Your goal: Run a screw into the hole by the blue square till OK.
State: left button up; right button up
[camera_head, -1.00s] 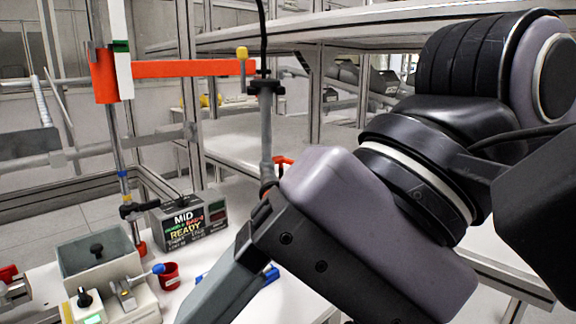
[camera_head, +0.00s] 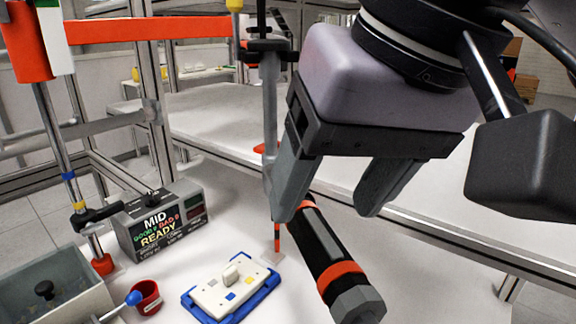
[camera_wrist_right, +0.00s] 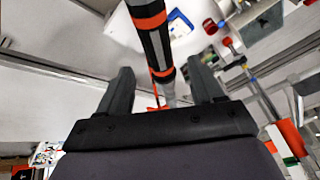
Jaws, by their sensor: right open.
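My right gripper (camera_head: 328,213) is open, its two grey fingers pointing down. A black screwdriver tool with orange bands (camera_head: 325,250) slants below and between the fingers. In the right wrist view the tool (camera_wrist_right: 153,38) lies between the open fingers (camera_wrist_right: 160,68); I cannot tell whether they touch it. A white plate (camera_head: 210,297) sits in a blue tray (camera_head: 262,292) on the table, with a pale knob on top. The small blue square (camera_head: 230,296) shows on its face; the hole by it is too small to see. My left gripper is not in view.
A grey controller box (camera_head: 165,222) reads MID and READY. A red cup (camera_head: 146,298), a blue-knobbed lever (camera_head: 133,298) and a grey bin (camera_head: 80,268) stand at lower left. A grey vertical rod (camera_head: 269,120) stands close left of my right gripper. A red horizontal arm (camera_head: 150,30) spans above.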

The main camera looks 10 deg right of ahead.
aim_at(318, 220)
jog(key=shift+x, duration=3.05)
jog(key=shift+s, duration=0.1)
